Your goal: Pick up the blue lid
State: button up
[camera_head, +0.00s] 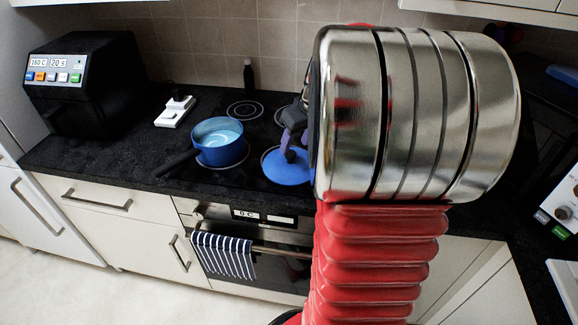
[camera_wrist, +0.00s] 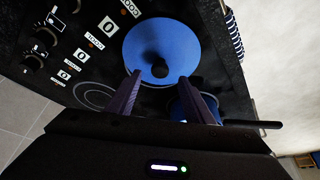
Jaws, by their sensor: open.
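The blue lid (camera_head: 285,167) lies on the black cooktop, to the right of the blue pan. It is round with a dark knob at its middle. My gripper (camera_head: 290,142) is just at the lid in the head view, partly hidden behind my arm. In the wrist view the lid (camera_wrist: 161,50) is ahead of my open gripper (camera_wrist: 166,82). The two purple fingers are spread, with the lid's knob (camera_wrist: 160,70) showing between their tips. I cannot tell whether the fingers touch the lid.
The blue pan (camera_head: 218,141) stands left of the lid, its dark handle pointing left; it also shows in the wrist view (camera_wrist: 181,110). A white device (camera_head: 175,112), a dark bottle (camera_head: 249,76) and a black appliance (camera_head: 84,85) stand farther left and back. A striped towel (camera_head: 224,256) hangs at the oven.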

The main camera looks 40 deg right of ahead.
aim_at(291, 153)
jog(key=x, duration=0.5)
dwell(0.5)
grip_shut()
dwell(0.4)
